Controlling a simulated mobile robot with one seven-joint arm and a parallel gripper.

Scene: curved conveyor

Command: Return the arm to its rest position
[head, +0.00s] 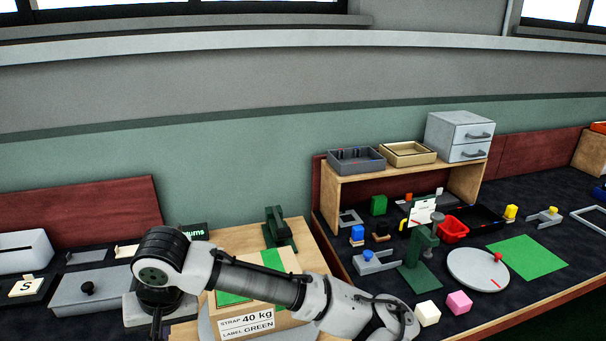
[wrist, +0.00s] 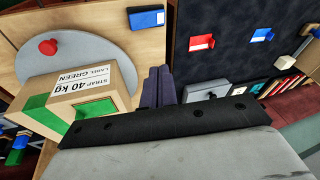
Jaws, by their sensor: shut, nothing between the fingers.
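My gripper (wrist: 159,74) shows in the wrist view with its two dark fingers together and nothing between them. In the head view my arm reaches from the bottom right to the left, bent at a joint, and its dark end points down at the bottom edge. The fingertips are not clearly seen there. A cardboard box (head: 284,320) with a "STRAP 40 kg LABEL GREEN" label and green patches stands behind and below my arm, partly hidden by it. In the wrist view the box (wrist: 122,68) is just left of my fingers, apparently apart from them.
A dark green stand (head: 279,232) is behind the box. A grey lidded box (head: 92,300) is left of my arm.

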